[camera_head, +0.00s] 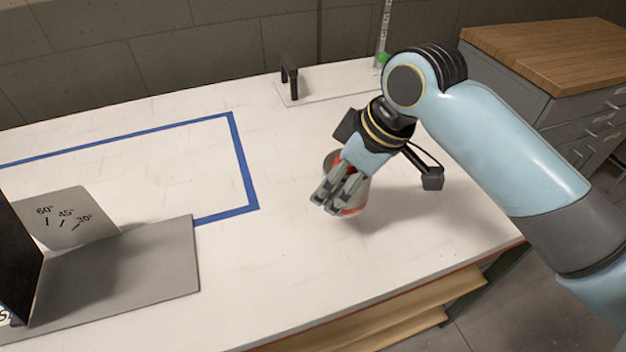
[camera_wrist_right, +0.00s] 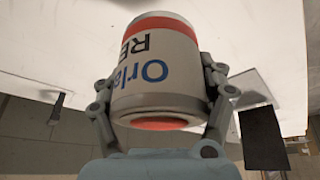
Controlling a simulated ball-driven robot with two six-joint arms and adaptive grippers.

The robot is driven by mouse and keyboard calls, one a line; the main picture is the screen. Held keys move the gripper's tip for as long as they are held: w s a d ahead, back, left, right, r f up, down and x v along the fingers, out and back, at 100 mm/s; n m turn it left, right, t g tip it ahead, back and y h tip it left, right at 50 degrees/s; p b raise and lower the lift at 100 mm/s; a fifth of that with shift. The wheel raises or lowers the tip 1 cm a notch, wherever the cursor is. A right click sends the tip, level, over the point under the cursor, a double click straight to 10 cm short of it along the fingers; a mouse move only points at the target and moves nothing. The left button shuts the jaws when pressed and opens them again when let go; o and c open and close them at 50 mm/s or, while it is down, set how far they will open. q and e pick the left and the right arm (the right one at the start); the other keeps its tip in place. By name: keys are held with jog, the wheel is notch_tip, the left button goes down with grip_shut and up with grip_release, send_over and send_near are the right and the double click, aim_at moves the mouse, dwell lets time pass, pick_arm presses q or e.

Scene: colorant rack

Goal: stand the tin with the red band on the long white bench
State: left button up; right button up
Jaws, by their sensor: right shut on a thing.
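The tin with the red band (camera_head: 361,193) is in my right gripper (camera_head: 327,202), over the right part of the long white bench (camera_head: 290,240). In the right wrist view the tin (camera_wrist_right: 158,72) is pale with a red band, dark and blue lettering, and a red patch at its near end. The fingers of my right gripper (camera_wrist_right: 160,108) press on both its sides. In the head view the fingers and wrist hide much of the tin. It looks roughly upright, with its base at or just above the bench top; I cannot tell whether it touches. My left gripper is out of view.
A blue tape outline (camera_head: 243,170) marks the bench to the left. A grey angled stand with angle marks (camera_head: 130,275) is at the front left. A clear plate with a black handle (camera_head: 289,80) lies at the back. A wood-topped cabinet (camera_head: 550,50) stands right. Bench around the tin is clear.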

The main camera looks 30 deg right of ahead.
jog(key=w+f, duration=0.1)
jog(key=w, duration=0.1)
jog(key=w+f, duration=0.1)
jog(key=w, duration=0.1)
jog(key=w+f, duration=0.1)
jog(key=w, duration=0.1)
jog(key=shift+d+f, duration=0.2)
jog(key=shift+d, duration=0.1)
jog(key=shift+f, duration=2.1)
jog(key=o, duration=1.6)
jog(key=shift+f, duration=0.1)
jog(key=shift+o, duration=0.2)
jog(key=v, duration=1.2)
jog(key=shift+p, duration=0.4)
